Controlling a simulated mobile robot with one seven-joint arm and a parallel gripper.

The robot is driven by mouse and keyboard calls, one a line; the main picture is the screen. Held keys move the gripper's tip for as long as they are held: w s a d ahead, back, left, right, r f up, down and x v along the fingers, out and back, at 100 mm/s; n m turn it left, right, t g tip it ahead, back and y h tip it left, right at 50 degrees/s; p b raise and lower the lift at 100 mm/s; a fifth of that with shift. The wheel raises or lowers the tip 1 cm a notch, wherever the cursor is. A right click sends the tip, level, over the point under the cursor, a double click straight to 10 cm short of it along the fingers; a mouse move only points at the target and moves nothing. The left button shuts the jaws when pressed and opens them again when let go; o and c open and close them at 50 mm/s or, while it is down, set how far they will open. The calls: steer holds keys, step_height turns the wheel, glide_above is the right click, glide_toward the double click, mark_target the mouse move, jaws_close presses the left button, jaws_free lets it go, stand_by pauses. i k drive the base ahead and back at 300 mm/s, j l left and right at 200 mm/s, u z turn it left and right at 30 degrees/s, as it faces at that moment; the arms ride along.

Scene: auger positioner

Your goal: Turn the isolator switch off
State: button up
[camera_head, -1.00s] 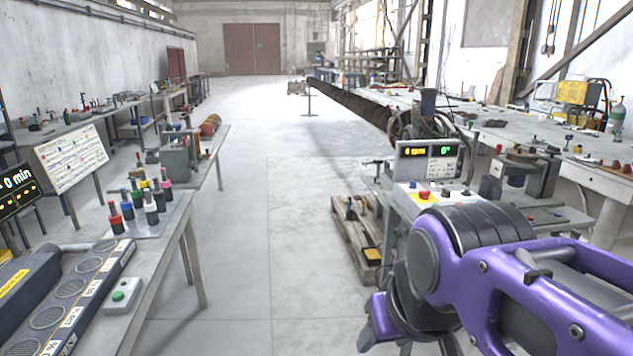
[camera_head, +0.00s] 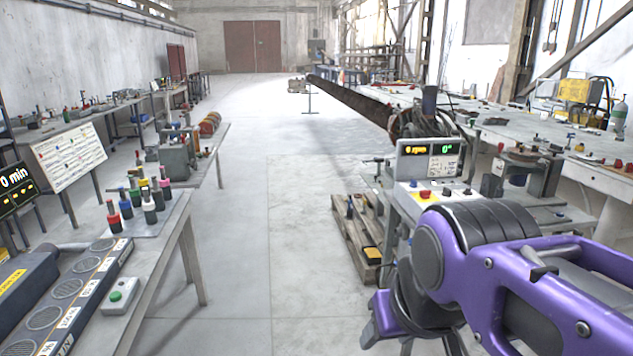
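A grey control box (camera_head: 440,190) stands on the bench right of centre, with a lit display (camera_head: 430,150) reading "0 rpm" and "0°". On its top are a red knob on a yellow base (camera_head: 425,194) and several small dark controls. I cannot tell which control, if any, is the isolator switch, or its position. My purple and black arm (camera_head: 545,275) fills the lower right, in front of the box and hiding part of the bench. The fingers of my gripper do not show.
A wooden pallet (camera_head: 355,235) lies on the floor before the control bench. A long auger (camera_head: 350,100) extends behind it. The central aisle is clear.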

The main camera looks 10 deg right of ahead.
mark_target(425, 194)
steer(key=i+l+z, duration=0.15)
steer(key=i, duration=0.25)
steer(key=i+l+z, duration=0.1)
steer(key=i+l, duration=0.2)
steer(key=i, duration=0.1)
